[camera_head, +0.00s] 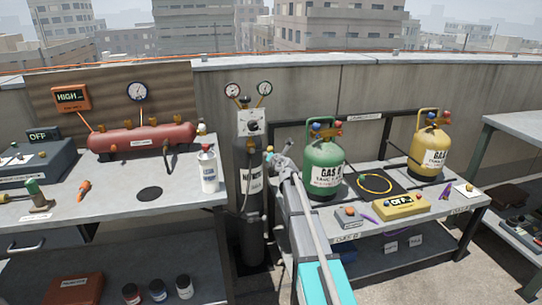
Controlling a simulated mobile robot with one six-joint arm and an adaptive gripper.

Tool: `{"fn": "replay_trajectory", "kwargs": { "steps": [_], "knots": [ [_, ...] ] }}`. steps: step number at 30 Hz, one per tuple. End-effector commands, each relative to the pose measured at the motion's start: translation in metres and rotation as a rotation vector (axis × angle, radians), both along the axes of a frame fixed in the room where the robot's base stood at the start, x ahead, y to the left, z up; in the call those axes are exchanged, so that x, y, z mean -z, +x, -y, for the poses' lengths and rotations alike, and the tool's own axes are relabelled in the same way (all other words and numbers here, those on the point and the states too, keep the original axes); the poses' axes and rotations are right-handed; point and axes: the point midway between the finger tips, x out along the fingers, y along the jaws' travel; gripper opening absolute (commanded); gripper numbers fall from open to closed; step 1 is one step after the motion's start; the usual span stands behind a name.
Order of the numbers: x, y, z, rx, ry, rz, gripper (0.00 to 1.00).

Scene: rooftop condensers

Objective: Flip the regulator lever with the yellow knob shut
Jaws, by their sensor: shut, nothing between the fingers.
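A tall dark gas cylinder (248,215) stands upright between the two benches. A pale regulator block (251,122) sits at its top, with a round gauge at the left (232,90) and another at the right (264,88). A dark round part shows on the front of the block. I cannot make out a lever with a yellow knob, or its position, clearly. My gripper (272,155) is shut and empty, just right of the cylinder and below the regulator. Small pale blue and yellowish spots show at its tip; I cannot tell what they belong to or whether anything touches.
A green gas bottle (324,170) stands close to the right of my arm. A yellow bottle (430,148) and a yellow box (401,206) are farther right on that bench. A white spray can (208,171) and a red tank (140,139) are on the left bench.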

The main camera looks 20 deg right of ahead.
Motion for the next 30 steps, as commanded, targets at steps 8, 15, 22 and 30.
{"fn": "replay_trajectory", "kwargs": {
  "steps": [8, 15, 22, 30],
  "knots": [
    [0.005, 0.000, -0.002, 0.000, 0.000, 0.000, 0.00],
    [0.020, 0.002, -0.011, 0.001, -0.001, 0.000, 0.00],
    [0.036, 0.003, -0.023, 0.001, -0.001, 0.000, 0.00],
    [0.023, -0.041, -0.019, 0.002, 0.001, -0.001, 0.00]
  ]
}}
